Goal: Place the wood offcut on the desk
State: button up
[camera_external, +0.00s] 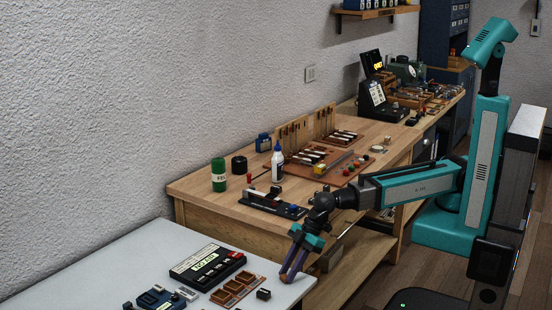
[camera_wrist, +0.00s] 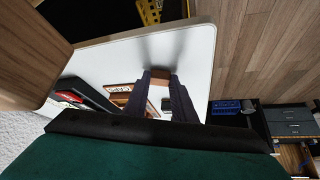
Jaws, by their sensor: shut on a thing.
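The wood offcut (camera_wrist: 159,77) is a small brown block between my fingertips in the wrist view. The white desk top also shows in the wrist view (camera_wrist: 190,45), with a soft shadow near the fingertips. I cannot tell whether the offcut touches the surface. In the external view the fingers hide the offcut.
On the white desk stand a black meter (camera_external: 207,265), a brown compartment tray (camera_external: 237,288), a small black block (camera_external: 263,294) and a blue device (camera_external: 160,298).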

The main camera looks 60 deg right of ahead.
jog(key=shift+f, duration=0.2)
jog(key=o, duration=1)
jog(key=shift+r, duration=0.15)
jog(key=shift+r, duration=0.15)
jog(key=b+v, duration=0.1)
jog(key=v, duration=0.8)
jog(key=shift+b, duration=0.4)
jog(key=shift+d+b, duration=0.1)
jog(key=shift+b, duration=0.2)
